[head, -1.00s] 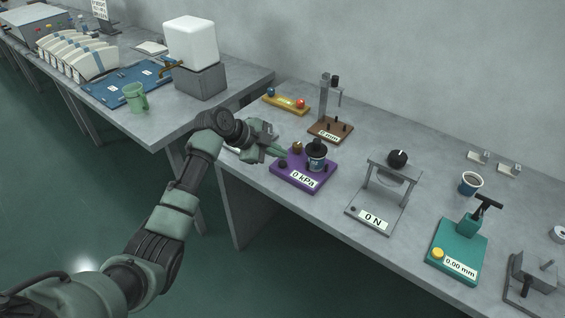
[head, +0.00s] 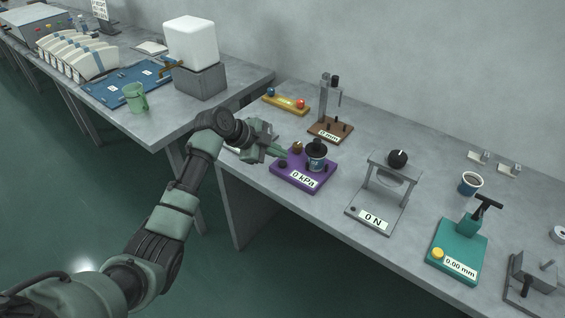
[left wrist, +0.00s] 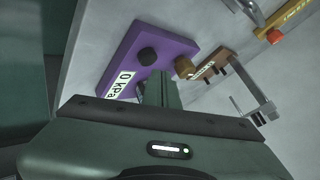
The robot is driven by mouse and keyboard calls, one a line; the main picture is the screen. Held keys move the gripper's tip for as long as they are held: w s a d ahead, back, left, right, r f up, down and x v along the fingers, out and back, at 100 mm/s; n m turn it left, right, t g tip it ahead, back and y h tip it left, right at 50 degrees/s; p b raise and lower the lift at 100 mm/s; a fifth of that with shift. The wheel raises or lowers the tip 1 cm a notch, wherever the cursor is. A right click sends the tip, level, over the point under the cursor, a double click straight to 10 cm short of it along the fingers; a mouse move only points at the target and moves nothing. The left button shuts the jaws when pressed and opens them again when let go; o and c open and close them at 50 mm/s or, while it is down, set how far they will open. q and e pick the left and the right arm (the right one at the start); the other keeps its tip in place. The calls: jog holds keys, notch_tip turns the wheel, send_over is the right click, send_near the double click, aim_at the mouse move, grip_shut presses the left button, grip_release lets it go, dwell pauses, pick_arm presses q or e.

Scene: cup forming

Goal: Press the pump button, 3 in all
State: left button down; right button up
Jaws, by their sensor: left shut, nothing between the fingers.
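The purple pressure stand (head: 303,176) with a "0 kPa" display lies on the right bench. A black round knob (head: 282,164) sits at its left corner, and a brass knob (head: 297,147) at its back. A dark cup with a black top (head: 317,154) stands upright on it. My left gripper (head: 284,153) is shut and empty, its tips just over the stand's left edge near the two knobs. In the left wrist view the fingers (left wrist: 160,86) point between the black knob (left wrist: 148,56) and the brass knob (left wrist: 183,67). I cannot tell whether they touch. The cup is hidden there.
A brown stand (head: 331,129) marked "0 mm" and a yellow tray (head: 285,103) lie behind. A grey "0 N" frame (head: 378,202) and a teal gauge (head: 458,251) stand to the right. A green mug (head: 136,97) is on the left bench.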

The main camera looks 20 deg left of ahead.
aim_at(279, 164)
pick_arm(q)
jog(key=shift+f, duration=0.1)
jog(key=shift+f, duration=0.3)
jog(key=shift+f+b, duration=0.6)
jog(key=shift+b, duration=0.05)
dwell(0.6)
jog(key=shift+r, duration=0.1)
jog(key=shift+r+p, duration=0.75)
jog(key=shift+r, duration=0.15)
jog(key=shift+r, duration=0.1)
notch_tip(279, 164, up, 5)
jog(key=p, duration=0.4)
